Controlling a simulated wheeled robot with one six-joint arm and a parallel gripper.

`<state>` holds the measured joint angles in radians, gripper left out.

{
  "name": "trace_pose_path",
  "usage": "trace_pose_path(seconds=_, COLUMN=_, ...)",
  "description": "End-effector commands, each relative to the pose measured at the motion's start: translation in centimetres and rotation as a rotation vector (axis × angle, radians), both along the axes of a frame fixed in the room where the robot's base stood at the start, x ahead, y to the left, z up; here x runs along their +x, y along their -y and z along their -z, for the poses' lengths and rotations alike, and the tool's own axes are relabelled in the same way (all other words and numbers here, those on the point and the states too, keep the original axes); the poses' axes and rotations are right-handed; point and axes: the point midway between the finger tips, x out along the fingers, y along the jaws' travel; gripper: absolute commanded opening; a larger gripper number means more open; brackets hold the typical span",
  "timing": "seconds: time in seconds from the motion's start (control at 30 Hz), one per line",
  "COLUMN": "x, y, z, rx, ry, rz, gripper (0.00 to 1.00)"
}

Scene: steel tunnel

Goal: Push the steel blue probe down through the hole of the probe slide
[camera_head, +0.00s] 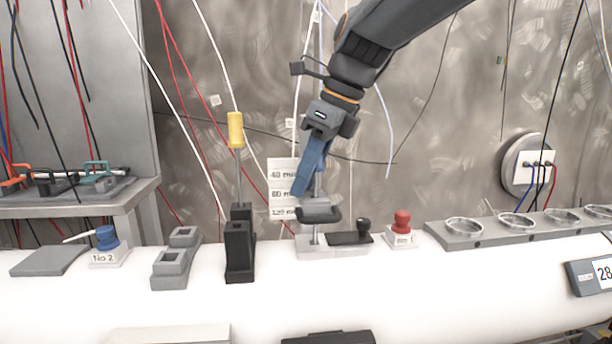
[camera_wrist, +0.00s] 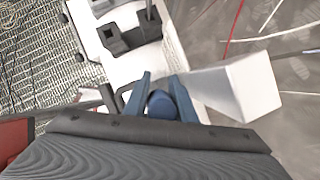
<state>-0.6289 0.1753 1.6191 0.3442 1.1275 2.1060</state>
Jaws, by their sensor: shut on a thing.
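My gripper (camera_head: 301,188) comes down from the upper right in the head view, with its blue fingers tilted down and left. In the wrist view, my gripper (camera_wrist: 160,88) is shut on the rounded dark blue top of the steel blue probe (camera_wrist: 160,104). In the head view the fingers hide most of the probe; a thin grey rod shows just to their right. The probe slide (camera_head: 319,212) is a grey block with dark arms on a post, just below the fingertips. Its hole is hidden, so I cannot tell how deep the probe sits.
A yellow-handled rod (camera_head: 236,130) stands in a black holder (camera_head: 240,252) to the left. A black-knobbed lever (camera_head: 350,237) lies at the slide's foot. A red button (camera_head: 402,222) is to the right, before a rack of round cups (camera_head: 464,226).

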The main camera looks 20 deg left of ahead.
Motion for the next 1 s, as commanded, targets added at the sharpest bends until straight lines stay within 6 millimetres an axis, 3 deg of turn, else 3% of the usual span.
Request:
trace_pose_path(seconds=0.07, x=0.0, y=0.0, z=0.0, rx=-0.001, ry=-0.001, rz=0.0, gripper=0.0)
trace_pose_path(seconds=0.1, x=0.0, y=0.0, z=0.0, rx=0.0, ry=-0.001, rz=0.0, gripper=0.29)
trace_pose_path(seconds=0.2, x=0.0, y=0.0, z=0.0, rx=0.0, ry=0.0, rz=0.0, gripper=0.45)
trace_pose_path(seconds=0.77, x=0.3, y=0.0, z=-0.2, rx=0.004, ry=0.008, rz=0.004, gripper=0.45)
trace_pose_path(seconds=1.0, x=0.4, y=0.9, z=-2.5, rx=0.008, ry=0.013, rz=0.005, gripper=0.45)
